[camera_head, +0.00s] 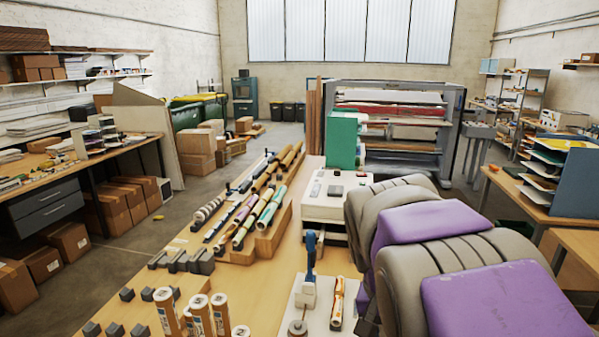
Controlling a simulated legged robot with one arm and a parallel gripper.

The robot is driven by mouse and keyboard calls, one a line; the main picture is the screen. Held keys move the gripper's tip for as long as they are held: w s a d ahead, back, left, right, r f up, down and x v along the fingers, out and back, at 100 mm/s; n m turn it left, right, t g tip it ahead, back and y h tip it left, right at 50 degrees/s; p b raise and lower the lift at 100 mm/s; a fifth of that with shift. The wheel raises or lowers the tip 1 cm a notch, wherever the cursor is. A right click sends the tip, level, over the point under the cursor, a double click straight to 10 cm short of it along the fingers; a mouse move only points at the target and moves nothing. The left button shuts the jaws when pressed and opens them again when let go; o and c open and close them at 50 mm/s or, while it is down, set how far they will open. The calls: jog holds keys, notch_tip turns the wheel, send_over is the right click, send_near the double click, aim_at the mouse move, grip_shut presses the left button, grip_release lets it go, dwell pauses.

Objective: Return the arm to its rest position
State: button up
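Large rounded grey ribbed shapes with purple panels fill the lower right of the head view. I take them to be parts of my own body or arm. No gripper fingers can be made out, so I cannot see whether my gripper is open or shut, or whether it holds anything. The shapes cover the right side of the workbench (235,270) and part of the floor behind it.
On the bench are a rack of coloured rolls (262,205), a white machine (335,195), a green box (342,140), upright cartridges (200,315) and a blue-handled tool (310,258). A blue paper tray (570,175) stands right. Open floor (165,235) lies left.

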jog(key=s+f+n+y+b, duration=0.1)
jog(key=s+f, duration=0.3)
jog(key=s, duration=0.4)
jog(key=s+a+f+n+y+b, duration=0.1)
jog(key=s+f+n+b, duration=0.1)
jog(key=s+f, duration=0.3)
jog(key=s+a+f+n+g+b, duration=0.1)
jog(key=s+f, duration=0.3)
jog(key=s, duration=0.6)
jog(key=shift+s+a+f+n+y, duration=0.2)
jog(key=shift+s+f+n+y, duration=0.1)
jog(key=shift+s+y, duration=0.1)
jog(key=shift+w, duration=0.1)
jog(key=shift+c, duration=0.3)
